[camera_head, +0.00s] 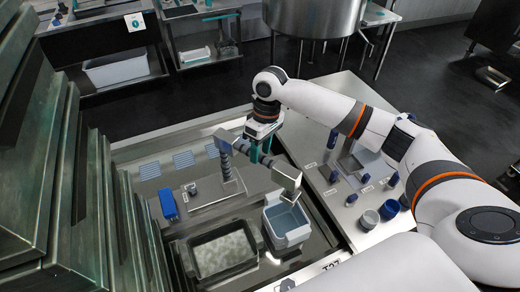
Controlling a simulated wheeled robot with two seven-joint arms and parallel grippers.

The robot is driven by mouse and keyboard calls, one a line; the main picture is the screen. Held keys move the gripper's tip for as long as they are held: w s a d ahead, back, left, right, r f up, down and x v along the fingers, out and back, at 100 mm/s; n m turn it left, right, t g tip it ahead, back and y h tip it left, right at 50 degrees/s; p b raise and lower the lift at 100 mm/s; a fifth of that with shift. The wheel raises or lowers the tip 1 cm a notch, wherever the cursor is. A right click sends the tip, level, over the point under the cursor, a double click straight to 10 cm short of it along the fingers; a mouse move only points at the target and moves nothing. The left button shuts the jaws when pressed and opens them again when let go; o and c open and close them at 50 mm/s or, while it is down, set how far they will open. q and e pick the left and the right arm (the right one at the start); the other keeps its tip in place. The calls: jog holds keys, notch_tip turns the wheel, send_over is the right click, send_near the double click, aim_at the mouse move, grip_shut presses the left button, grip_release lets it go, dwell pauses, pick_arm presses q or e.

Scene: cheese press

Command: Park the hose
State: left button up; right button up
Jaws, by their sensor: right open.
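A grey angular pipe with a darker upright part (225,155), which looks like the hose, rises from the plate in the sink-like station. Its arm runs right and ends in a boxy metal head (288,179) above a pale blue square tub (287,221). My right gripper (260,150) points down just behind the pipe's arm, with teal fingers apart. The pipe partly hides the fingertips, and I cannot tell whether they touch it. My left gripper is out of view.
A dark tray with pale contents (223,254) sits left of the tub. A blue block (168,204) stands at the station's left. Stacked dark metal panels (35,150) block the left side.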

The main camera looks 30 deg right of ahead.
jog(key=shift+a+f, duration=0.1)
jog(key=shift+f, duration=0.35)
jog(key=shift+c, duration=0.2)
grip_shut()
